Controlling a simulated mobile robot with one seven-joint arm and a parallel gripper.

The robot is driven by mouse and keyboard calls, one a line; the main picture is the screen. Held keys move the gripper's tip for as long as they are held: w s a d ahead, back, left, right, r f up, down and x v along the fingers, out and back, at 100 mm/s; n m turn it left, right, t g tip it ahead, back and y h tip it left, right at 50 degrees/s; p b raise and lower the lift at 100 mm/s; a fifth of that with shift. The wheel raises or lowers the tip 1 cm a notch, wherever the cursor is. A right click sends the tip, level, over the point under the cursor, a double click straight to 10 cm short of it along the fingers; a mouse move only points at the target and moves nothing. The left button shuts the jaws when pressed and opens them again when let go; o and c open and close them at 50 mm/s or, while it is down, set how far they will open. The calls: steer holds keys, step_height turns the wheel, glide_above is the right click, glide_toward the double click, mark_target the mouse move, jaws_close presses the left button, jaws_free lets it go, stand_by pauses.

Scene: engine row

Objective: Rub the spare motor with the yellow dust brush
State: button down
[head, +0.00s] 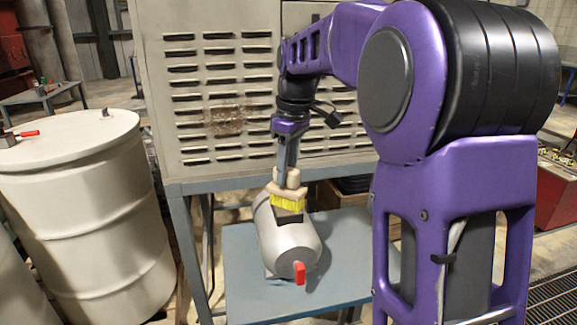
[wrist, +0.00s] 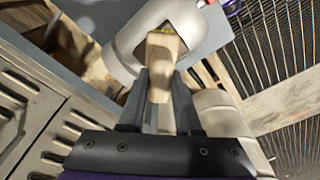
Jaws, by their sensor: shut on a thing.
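The spare motor (head: 287,243) is a grey-white cylinder with a red piece at its near end, lying on a blue-grey table (head: 341,254). The yellow dust brush (head: 287,202) has a pale wooden body and yellow bristles. My gripper (head: 287,178) points down and is shut on the brush's wooden handle. The bristles are at the motor's upper side and appear to touch it. In the wrist view the brush's wooden handle (wrist: 160,62) sits between my fingers, with the motor (wrist: 135,45) just beyond. The bristles are mostly hidden there.
A louvred metal cabinet (head: 225,90) stands right behind the table. A large white drum (head: 85,200) stands at the left, with a red-handled tool (head: 22,134) on its lid. The tabletop right of the motor is bare.

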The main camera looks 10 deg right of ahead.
steer(key=shift+w+r+p, duration=0.2)
steer(key=shift+w+p, duration=0.55)
steer(key=shift+p, duration=0.15)
steer(key=shift+w+p, duration=0.65)
steer(key=shift+w, duration=0.05)
steer(key=shift+w+f, duration=0.25)
steer(key=shift+w, duration=0.2)
steer(key=shift+r, duration=0.1)
steer(key=shift+r+p, duration=1.85)
steer(key=shift+r, duration=1.1)
